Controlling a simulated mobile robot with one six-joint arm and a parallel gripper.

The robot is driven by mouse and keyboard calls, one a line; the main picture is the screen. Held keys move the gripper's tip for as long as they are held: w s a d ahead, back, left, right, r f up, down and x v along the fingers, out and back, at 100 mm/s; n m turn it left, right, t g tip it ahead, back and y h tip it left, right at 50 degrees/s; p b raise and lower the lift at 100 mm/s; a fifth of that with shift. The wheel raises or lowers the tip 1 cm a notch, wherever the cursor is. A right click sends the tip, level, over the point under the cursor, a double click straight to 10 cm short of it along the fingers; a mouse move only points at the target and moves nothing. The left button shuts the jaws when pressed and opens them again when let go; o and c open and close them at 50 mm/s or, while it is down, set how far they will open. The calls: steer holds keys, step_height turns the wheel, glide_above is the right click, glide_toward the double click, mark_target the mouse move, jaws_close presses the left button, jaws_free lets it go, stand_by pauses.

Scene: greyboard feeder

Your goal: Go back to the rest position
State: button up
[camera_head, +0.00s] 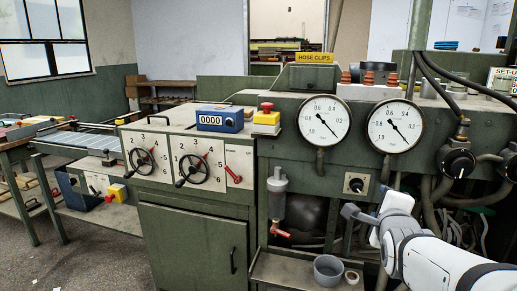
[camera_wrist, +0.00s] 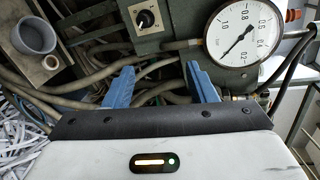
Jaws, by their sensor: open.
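My gripper (camera_wrist: 158,90) is open, with its two blue fingers spread apart and nothing between them in the wrist view. Hoses and the green machine front show behind the fingers. In the head view my gripper (camera_head: 362,215) is at the lower right, in front of the hoses and below the two round gauges. My white arm comes in from the lower right corner. The fingers look clear of the machine, but the exact gap cannot be told.
A black knob (camera_head: 356,185) and a gauge (camera_head: 394,126) sit just above my gripper. A grey cup (camera_head: 328,270) stands on a ledge to its lower left, beside a tape roll (camera_head: 352,277). Hoses (camera_head: 468,198) hang at the right. Open floor (camera_head: 100,250) lies at the left.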

steer(key=s+a+r+n+g+y+p, duration=0.2)
steer(key=s+a+n+g+p, duration=0.4)
steer(key=s+n+p, duration=0.3)
steer(key=s+a+r+n+g+y+p, duration=0.2)
steer(key=s+a+n+g+p, duration=0.4)
steer(key=n, duration=0.8)
steer(key=s+p, duration=0.2)
steer(key=p, duration=0.1)
steer(key=shift+s+r, duration=0.3)
steer(key=shift+s, duration=0.1)
steer(key=shift+c, duration=0.4)
